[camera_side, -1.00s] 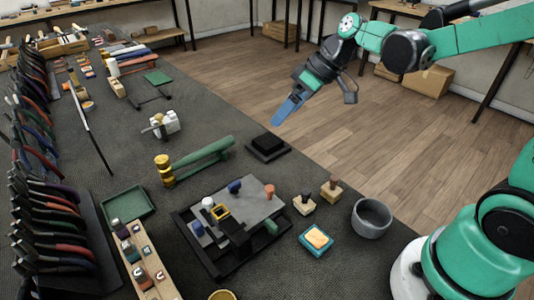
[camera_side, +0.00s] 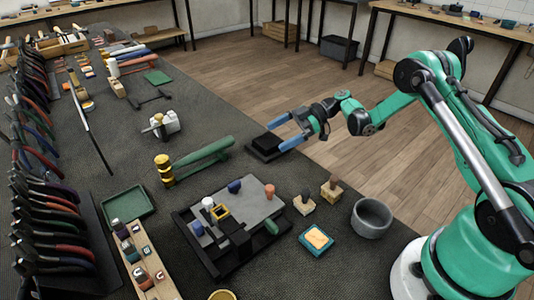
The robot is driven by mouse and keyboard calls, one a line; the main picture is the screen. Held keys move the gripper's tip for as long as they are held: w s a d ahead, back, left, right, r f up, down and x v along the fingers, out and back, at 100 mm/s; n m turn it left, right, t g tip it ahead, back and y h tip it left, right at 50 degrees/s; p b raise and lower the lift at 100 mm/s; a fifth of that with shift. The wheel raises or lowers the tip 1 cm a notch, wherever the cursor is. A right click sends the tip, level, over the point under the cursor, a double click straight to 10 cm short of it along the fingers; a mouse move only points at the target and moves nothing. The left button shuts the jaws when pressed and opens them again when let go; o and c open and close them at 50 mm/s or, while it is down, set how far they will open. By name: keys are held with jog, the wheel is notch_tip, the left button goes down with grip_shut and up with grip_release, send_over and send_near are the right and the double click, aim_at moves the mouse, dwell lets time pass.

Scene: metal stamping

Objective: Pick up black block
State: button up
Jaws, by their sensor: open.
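The black block (camera_side: 266,142) sits on a dark, flat base (camera_side: 258,153) near the right edge of the grey work surface. My gripper (camera_side: 275,137) is open, with its two blue fingers reaching left toward the block from the right. One finger shows behind the block and the other in front of it. Part of the block's right side is hidden by the near finger. I cannot tell whether the fingers touch it.
A green-handled hammer (camera_side: 200,155) lies left of the block. A dark tray (camera_side: 215,270) with a grey plate and small parts is nearer. Two wooden stamps (camera_side: 331,189), a teal-edged pad (camera_side: 316,239) and a grey bowl (camera_side: 371,217) stand to the right.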

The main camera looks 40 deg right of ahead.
aim_at(268, 144)
jog(key=shift+x, duration=1.35)
grip_shut()
